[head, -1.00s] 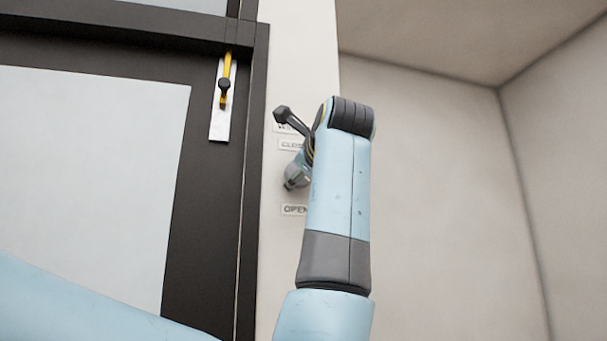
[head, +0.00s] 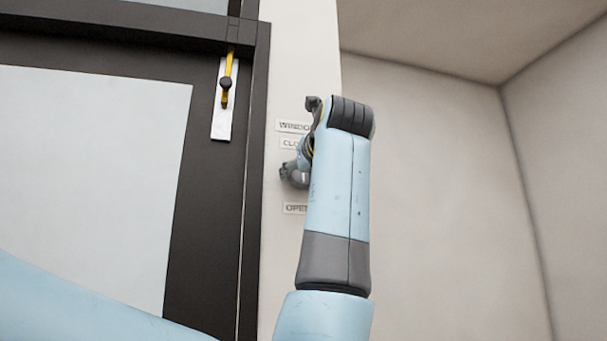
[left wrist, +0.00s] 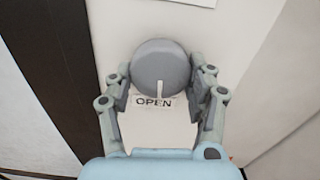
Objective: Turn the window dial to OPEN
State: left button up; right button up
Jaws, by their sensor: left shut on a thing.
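The window dial (left wrist: 160,63) is a round grey knob on the white wall in the left wrist view. Its short white mark is at the lower edge and points down at the OPEN label (left wrist: 154,103). My left gripper (left wrist: 160,86) has one finger on each side of the dial and is shut on it. In the head view my left gripper (head: 294,173) is at the wall strip, mostly hidden by my own arm, and the dial cannot be made out there. The OPEN label (head: 295,209) is below it. My right gripper is not in view.
A partly covered WINDOW label (head: 293,126) and a CLOSED label (head: 290,143) are above the gripper. To the left is a dark frame (head: 257,180) with a white plate and yellow lever (head: 226,85). Bare wall (head: 450,190) is to the right.

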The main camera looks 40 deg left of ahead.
pick_arm(q)
jog(key=shift+f, duration=0.2)
dwell(0.3)
jog(key=o, duration=1.2)
jog(key=shift+r, duration=0.1)
jog(key=shift+c, duration=0.2)
notch_tip(320, 180, up, 10)
